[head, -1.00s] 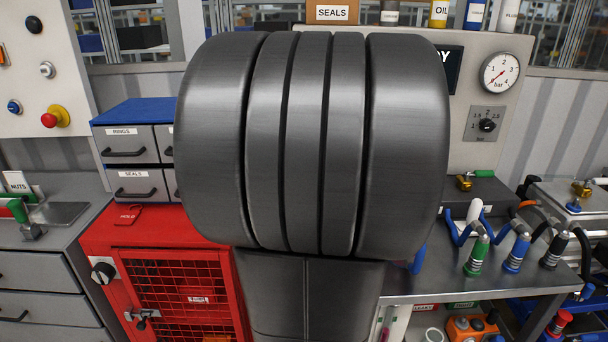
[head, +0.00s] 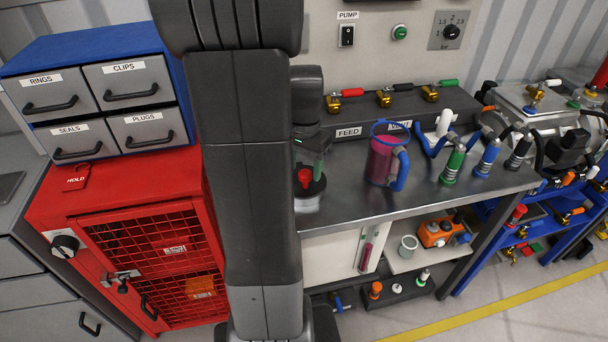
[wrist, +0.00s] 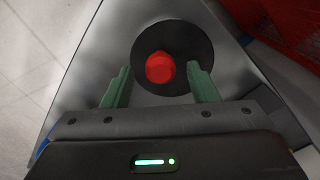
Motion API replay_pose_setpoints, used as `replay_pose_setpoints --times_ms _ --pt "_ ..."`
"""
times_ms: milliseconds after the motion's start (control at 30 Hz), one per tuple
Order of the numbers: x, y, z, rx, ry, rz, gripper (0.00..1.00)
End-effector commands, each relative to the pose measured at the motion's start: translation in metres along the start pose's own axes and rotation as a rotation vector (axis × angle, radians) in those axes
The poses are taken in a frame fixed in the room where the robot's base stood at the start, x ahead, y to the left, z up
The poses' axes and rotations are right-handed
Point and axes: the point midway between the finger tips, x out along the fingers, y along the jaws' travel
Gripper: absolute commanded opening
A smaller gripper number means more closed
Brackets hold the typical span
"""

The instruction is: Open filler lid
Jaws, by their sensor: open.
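The filler lid (wrist: 173,35) is a round black disc with a red knob (wrist: 160,67) in its middle. In the head view the lid (head: 314,189) sits on a pale filler body (head: 306,206) at the left end of the steel bench, its red knob (head: 305,177) upright. My gripper (wrist: 159,72) is open, with its green fingers on either side of the red knob in the wrist view. In the head view my gripper (head: 313,160) is just above the lid, partly hidden behind my arm.
A clear jug (head: 382,160) with pink liquid and a blue handle stands right of the lid. The FEED block (head: 350,133) with several valves is behind. Colored hose connectors (head: 487,157) stand farther right. A red mesh cabinet (head: 120,195) and drawers (head: 103,85) are at the left.

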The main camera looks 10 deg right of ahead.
Motion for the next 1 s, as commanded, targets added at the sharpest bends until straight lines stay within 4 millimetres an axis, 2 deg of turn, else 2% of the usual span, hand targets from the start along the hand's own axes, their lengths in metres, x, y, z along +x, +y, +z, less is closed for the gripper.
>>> replay_pose_setpoints --times_ms 100,200,567,600,867,1000 --pt "0.019 0.000 0.001 0.000 -0.003 0.002 0.53" --pt "0.028 0.000 0.000 -0.001 -0.001 0.001 0.53" --pt "0.034 0.000 0.000 -0.001 0.001 -0.001 0.53" --pt "0.034 0.000 0.000 -0.001 0.001 -0.001 0.51" --pt "0.034 0.000 0.000 -0.001 0.001 -0.001 0.00" --pt "0.033 0.000 0.000 -0.001 0.000 0.001 0.00"
